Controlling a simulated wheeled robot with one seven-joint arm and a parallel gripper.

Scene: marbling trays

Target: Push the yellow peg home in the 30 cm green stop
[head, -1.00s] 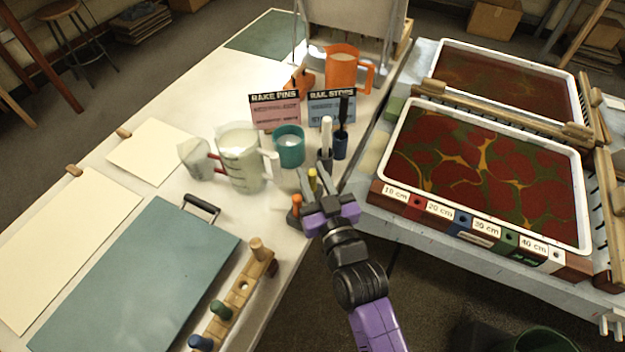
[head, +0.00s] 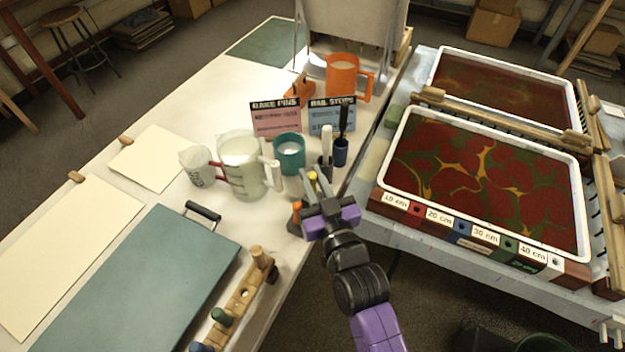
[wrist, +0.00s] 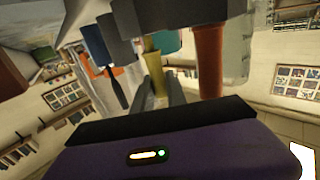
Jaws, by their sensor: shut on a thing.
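My gripper (head: 318,193) is over the right edge of the white table, shut on the yellow peg (head: 312,177). In the wrist view the yellow peg (wrist: 152,68) stands up between the grey fingers. I cannot tell whether its lower end is clear of the table things below; my gripper hides it. The green 30 cm stop (head: 508,244) is on the front rail of the near tray, to the right, between the 30 cm and 40 cm labels. It has a dark hole in it. My gripper is well apart from it.
An orange peg (head: 297,206) stands just left of my gripper. A teal cup (head: 289,152), a measuring jug (head: 240,165) and a dark blue cup (head: 340,151) with a brush stand behind. A wooden rack (head: 240,298) is front left. A gap separates table and near tray (head: 480,180).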

